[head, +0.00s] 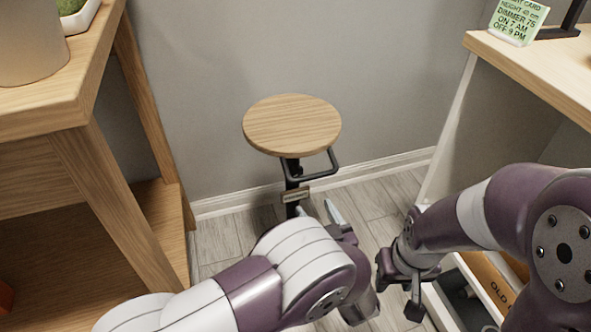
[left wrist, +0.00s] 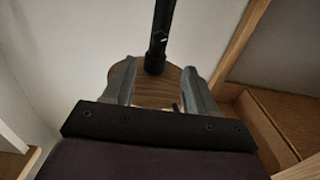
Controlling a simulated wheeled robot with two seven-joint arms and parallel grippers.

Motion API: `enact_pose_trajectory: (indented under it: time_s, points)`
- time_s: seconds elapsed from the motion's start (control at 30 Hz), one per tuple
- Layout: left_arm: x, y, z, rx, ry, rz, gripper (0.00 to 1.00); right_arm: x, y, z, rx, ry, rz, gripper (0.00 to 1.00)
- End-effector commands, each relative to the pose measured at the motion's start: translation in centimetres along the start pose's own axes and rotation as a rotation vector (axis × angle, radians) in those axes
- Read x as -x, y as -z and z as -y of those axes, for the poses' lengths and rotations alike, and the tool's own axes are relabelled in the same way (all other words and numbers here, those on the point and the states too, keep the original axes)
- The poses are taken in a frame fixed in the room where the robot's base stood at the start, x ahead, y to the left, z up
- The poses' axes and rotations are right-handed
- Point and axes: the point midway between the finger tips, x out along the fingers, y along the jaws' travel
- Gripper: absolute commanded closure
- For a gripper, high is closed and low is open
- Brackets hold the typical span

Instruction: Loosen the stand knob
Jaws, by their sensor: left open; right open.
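The stand has a round wooden top (head: 291,124), a black loop handle (head: 318,168) and a dark post (head: 290,175) with a small tan plate (head: 295,196). My left gripper (head: 317,208) is open, its pale fingertips just below and to the right of the plate. In the left wrist view the post (left wrist: 160,35) rises between and beyond the open fingers (left wrist: 160,78), with the round wooden disc (left wrist: 155,90) behind them. I cannot make out the knob for certain; my left arm hides the lower stand. My right gripper (head: 400,287) is open and empty, to the right.
A wooden shelf unit (head: 120,215) stands close on the left, with a pot (head: 30,42) on top. On the right is a desk (head: 535,75) with a green card (head: 517,22) and a lower box (head: 490,278). Wall and skirting are behind the stand.

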Motion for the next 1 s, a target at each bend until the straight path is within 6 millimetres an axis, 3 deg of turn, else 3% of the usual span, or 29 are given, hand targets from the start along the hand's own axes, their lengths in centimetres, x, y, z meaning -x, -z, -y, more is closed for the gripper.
enact_pose_trajectory:
  time_s: [0.03, 0.2, 0.4, 0.57, 0.8, 0.83, 1.0]
  points:
    - [-1.1, -0.7, 0.2, 0.003, 0.006, -0.002, 0.43, -1.3, -0.2, 0.0, 0.000, 0.000, 0.001, 0.57]
    - [-5.6, -1.0, 0.2, 0.005, 0.006, -0.002, 0.43, -4.2, -0.5, 0.0, 0.000, 0.000, 0.001, 0.57]
    - [-9.7, -0.7, 0.1, 0.003, 0.002, -0.002, 0.43, -6.4, -0.8, 0.0, 0.000, 0.000, 0.001, 0.57]
    - [-11.2, -0.2, 0.0, 0.001, 0.000, -0.001, 0.43, -6.9, -0.8, 0.0, 0.000, 0.000, 0.001, 0.57]
    - [-11.3, 0.0, 0.0, 0.000, -0.001, -0.001, 0.43, -6.8, -0.8, 0.0, 0.000, 0.000, 0.000, 0.57]
    - [-11.3, 0.0, 0.0, 0.000, -0.001, -0.001, 0.46, -6.8, -0.8, 0.0, 0.000, 0.000, 0.000, 0.57]
    - [-11.3, -0.1, 0.0, 0.000, -0.001, 0.000, 0.99, -6.8, -0.8, 0.0, 0.000, 0.000, 0.000, 0.57]
